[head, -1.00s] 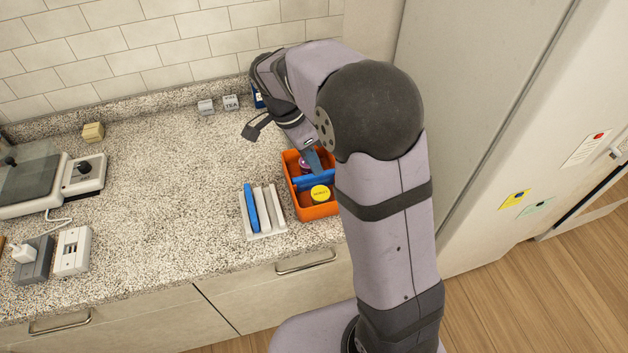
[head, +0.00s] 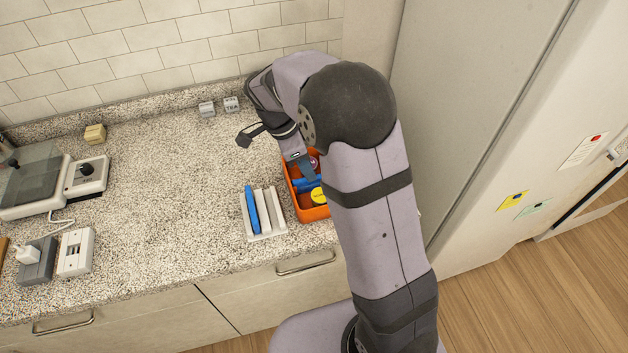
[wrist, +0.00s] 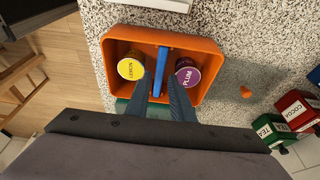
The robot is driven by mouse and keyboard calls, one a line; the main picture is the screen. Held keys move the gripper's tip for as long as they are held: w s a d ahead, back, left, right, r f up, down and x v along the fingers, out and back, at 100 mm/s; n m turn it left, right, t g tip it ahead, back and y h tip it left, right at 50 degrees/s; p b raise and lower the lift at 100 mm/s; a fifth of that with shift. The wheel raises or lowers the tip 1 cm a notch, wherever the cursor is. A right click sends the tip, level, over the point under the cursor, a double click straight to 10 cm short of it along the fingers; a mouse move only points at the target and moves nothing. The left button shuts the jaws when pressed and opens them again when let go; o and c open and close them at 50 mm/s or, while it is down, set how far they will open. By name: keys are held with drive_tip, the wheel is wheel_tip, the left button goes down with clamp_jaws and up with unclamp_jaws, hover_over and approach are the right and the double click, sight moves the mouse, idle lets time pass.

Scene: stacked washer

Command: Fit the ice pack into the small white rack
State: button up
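A blue slab, which looks like the ice pack (wrist: 161,68), stands on edge in an orange bin between two jars. It is partly hidden in the head view (head: 308,185). The small white rack (head: 270,213) stands left of the bin, with another blue slab (head: 252,210) upright in its left slot; the slots to the right look empty. Only a white edge of the rack (wrist: 160,4) shows in the wrist view. My gripper (wrist: 160,82) is open over the bin, its fingers on either side of the blue slab with slight gaps.
The orange bin (wrist: 205,47) holds a yellow-lidded jar (wrist: 131,69) and a purple-lidded jar (wrist: 188,76) close beside the slab. A tall fridge-like panel rises at right.

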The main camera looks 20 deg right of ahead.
sight(314, 183)
drive_tip(key=shift+p+x, duration=0.95)
drive_tip(key=shift+x, duration=1.2)
drive_tip(key=shift+c, duration=0.7)
clamp_jaws()
drive_tip(key=shift+r, duration=0.1)
